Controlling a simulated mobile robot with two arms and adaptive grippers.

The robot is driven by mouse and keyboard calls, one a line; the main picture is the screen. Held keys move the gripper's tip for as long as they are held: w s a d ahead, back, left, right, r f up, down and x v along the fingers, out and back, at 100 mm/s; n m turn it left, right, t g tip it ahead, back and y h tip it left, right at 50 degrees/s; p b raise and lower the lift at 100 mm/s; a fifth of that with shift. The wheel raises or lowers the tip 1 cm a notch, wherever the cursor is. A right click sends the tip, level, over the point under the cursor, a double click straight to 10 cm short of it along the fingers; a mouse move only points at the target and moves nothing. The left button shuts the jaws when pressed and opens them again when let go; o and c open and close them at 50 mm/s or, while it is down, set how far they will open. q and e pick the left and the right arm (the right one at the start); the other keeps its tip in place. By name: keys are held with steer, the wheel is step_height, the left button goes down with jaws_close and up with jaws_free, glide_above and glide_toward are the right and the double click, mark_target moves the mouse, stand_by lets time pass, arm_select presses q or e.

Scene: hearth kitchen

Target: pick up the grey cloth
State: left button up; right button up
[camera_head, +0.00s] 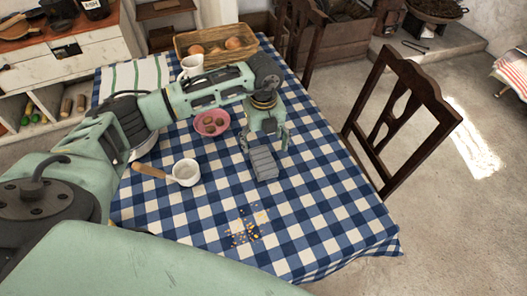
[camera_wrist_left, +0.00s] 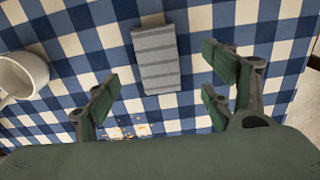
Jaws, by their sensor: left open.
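The grey cloth (camera_head: 263,163) lies folded on the blue checked tablecloth, near the middle of the table. In the left wrist view the cloth (camera_wrist_left: 157,60) is a grey striped rectangle ahead of the fingers and between their lines. My left gripper (camera_head: 264,146) is above the table at the cloth's far end. In its own wrist view the left gripper (camera_wrist_left: 163,88) has its fingers spread wide, with nothing between the pads. Whether a finger touches the cloth cannot be told. My right gripper is not in view.
A white pan with a wooden handle (camera_head: 185,173) and a pink bowl of small brown items (camera_head: 212,123) stand left of the cloth. Crumbs (camera_head: 245,230) lie nearer. A basket (camera_head: 215,56) and white mug (camera_head: 192,65) stand farther back. A wooden chair (camera_head: 399,122) is at the right edge.

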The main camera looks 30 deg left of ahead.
mark_target(263, 160)
arm_select(q)
steer(key=f, duration=0.1)
steer(key=s+f+p, duration=0.1)
steer(key=f, duration=0.1)
steer(key=shift+d, duration=0.15)
step_height(263, 160, down, 2)
steer(key=shift+f+p, duration=0.25)
steer(key=shift+p, duration=0.2)
steer(key=shift+f, duration=0.65)
steer(key=shift+c, duration=0.5)
steer(key=c, duration=1.1)
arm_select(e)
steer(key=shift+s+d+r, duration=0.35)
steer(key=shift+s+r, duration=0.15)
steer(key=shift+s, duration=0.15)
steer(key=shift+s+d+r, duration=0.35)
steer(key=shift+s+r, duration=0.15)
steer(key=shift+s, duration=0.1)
